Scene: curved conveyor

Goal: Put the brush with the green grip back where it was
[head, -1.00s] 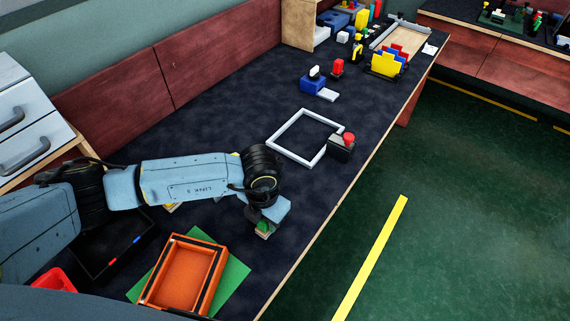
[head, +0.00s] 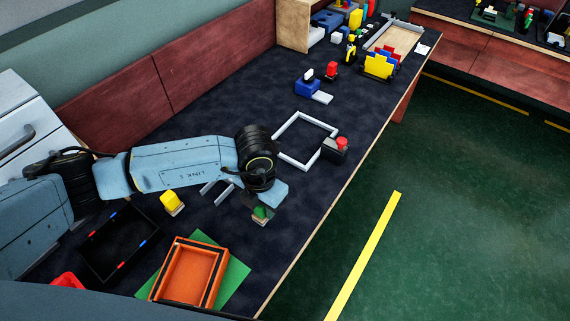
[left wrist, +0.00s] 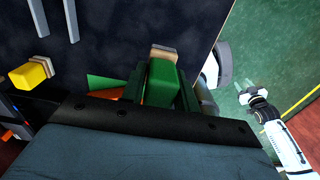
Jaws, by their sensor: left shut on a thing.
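The brush with the green grip (head: 261,212) is held in my left gripper (head: 266,199). It hangs low over the dark bench, beyond the green mat. In the left wrist view its green grip (left wrist: 161,82) lies between the two fingers, with a pale wooden end showing past them. I cannot tell whether the brush touches the bench. A similar block with a yellow grip (head: 172,203) stands on the bench to the left, and a grey U-shaped holder (head: 217,191) lies nearby, partly behind my arm. A pale arm in the left wrist view ends in a small, unclear gripper (left wrist: 241,88).
An orange tray (head: 214,274) sits on the green mat (head: 236,280). A black tray (head: 105,263) with coloured marks is left of it. A white square frame (head: 283,149) and a red-button box (head: 336,149) stand farther along. Bench around the brush is clear.

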